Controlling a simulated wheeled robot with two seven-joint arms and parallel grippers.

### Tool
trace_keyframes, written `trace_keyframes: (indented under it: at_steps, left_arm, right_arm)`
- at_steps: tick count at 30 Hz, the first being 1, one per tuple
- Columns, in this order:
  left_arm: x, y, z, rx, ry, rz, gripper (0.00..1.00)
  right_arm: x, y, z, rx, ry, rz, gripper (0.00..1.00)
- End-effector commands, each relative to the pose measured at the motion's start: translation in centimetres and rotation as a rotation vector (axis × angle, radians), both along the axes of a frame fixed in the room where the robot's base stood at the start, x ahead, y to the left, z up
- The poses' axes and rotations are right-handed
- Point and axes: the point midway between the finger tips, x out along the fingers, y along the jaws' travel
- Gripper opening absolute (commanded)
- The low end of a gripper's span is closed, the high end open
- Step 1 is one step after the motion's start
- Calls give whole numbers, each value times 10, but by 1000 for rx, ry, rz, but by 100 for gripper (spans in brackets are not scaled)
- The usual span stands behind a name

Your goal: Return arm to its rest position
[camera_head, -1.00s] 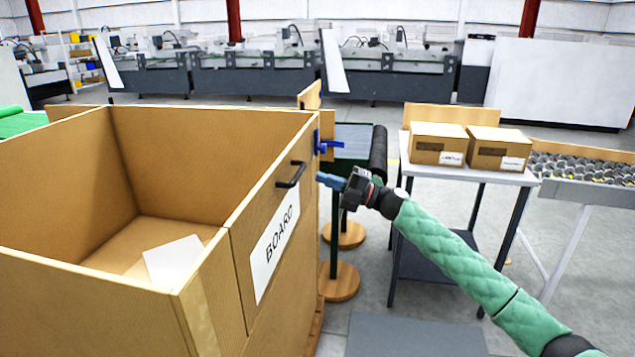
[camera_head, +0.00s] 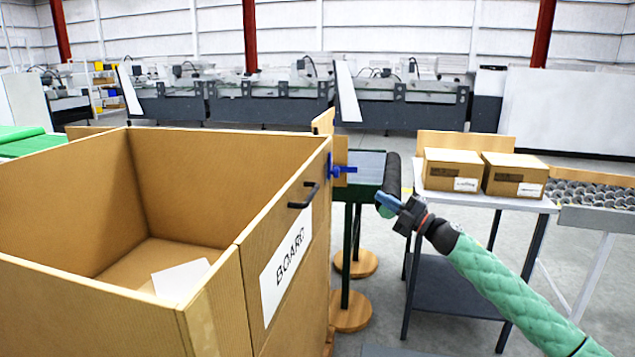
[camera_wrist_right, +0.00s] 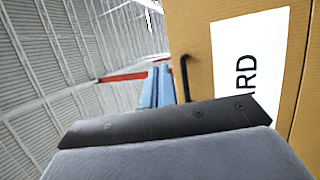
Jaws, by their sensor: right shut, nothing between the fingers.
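My right arm comes in from the lower right of the head view in a green padded sleeve. Its gripper (camera_head: 386,204) is shut and empty, with blue fingers, in the air to the right of the big brown box. In the right wrist view the blue fingers (camera_wrist_right: 158,88) lie close together with nothing between them. The box (camera_head: 222,150) has a black handle (camera_head: 304,196), a blue latch (camera_head: 342,171) and a white BOARD label (camera_head: 287,260). The gripper is apart from the handle and latch. My left gripper is not in view.
A white sheet (camera_head: 181,280) lies inside the box. A small table (camera_head: 498,199) at the right bears two cartons (camera_head: 451,169) (camera_head: 514,174). A roller conveyor (camera_head: 598,197) stands beyond it. A dark-topped stand (camera_head: 366,168) is behind the gripper. Grey floor shows between.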

Motion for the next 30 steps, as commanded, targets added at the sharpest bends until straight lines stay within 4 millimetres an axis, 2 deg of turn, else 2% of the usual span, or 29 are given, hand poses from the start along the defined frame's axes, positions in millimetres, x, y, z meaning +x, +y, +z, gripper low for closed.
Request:
trace_keyframes:
  at_steps: [3,9,15,18,20,23,26,30]
  left_arm:
    - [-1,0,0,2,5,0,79]
    - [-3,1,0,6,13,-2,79]
    - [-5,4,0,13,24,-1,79]
    - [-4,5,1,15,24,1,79]
    - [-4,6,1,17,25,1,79]
    - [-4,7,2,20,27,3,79]
    - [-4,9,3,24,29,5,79]
    - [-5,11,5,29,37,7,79]
  right_arm:
    - [17,-13,9,55,45,-151,0]
    - [30,-40,31,160,129,-392,0]
    - [24,-57,55,280,232,-597,0]
    - [14,-59,57,341,308,-684,0]
    - [6,-59,51,375,365,-733,0]
    - [-12,-56,31,423,479,-810,0]
    - [-38,-49,-2,460,618,-878,0]
    - [-84,-34,-58,491,830,-953,0]
